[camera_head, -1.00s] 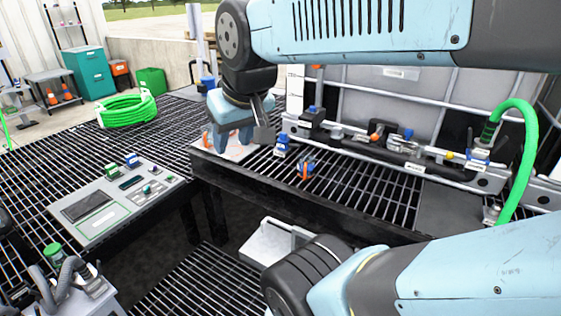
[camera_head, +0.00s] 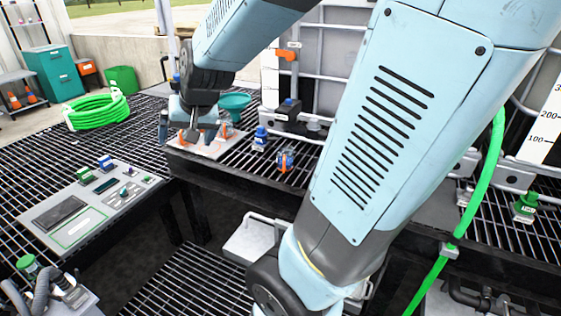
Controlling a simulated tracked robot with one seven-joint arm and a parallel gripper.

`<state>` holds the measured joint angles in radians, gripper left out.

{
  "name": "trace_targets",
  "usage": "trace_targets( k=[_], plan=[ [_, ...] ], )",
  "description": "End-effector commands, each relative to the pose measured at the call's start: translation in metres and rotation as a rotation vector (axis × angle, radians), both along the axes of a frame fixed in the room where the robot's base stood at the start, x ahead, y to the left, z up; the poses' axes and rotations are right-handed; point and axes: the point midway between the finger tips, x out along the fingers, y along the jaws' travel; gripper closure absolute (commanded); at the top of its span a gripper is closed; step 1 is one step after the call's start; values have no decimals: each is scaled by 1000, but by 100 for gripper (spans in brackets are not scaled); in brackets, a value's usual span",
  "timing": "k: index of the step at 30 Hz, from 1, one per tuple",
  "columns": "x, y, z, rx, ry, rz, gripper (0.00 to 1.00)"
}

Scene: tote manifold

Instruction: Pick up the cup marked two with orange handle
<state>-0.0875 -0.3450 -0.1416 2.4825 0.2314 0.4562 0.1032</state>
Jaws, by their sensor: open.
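A small blue-grey cup-like item with an orange part (camera_head: 285,160) stands on the grated bench, near its front edge. Its marking is too small to read. More orange-marked pieces (camera_head: 228,129) show on a pale board (camera_head: 205,149) at the bench's left corner, partly hidden by my gripper; I cannot tell whether they are cups. My gripper (camera_head: 190,134) points down over that board, left of the blue-grey item and apart from it. Its fingers are open, and I see nothing between them.
A small blue-topped item (camera_head: 260,138) stands just behind and left of the blue-grey item. A control panel (camera_head: 90,205) lies on the left bench. A green hose (camera_head: 470,215) hangs at right. My arm covers the bench's middle.

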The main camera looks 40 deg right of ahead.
Motion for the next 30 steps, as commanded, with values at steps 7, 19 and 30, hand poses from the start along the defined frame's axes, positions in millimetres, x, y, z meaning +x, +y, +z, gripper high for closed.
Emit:
trace_targets(
  k=[7,19,30],
  plan=[
    [57,-16,-56,58,-2,-189,0],
    [114,-67,-156,16,-39,-520,0],
    [125,-135,-241,-174,-128,-793,0]
  ],
)
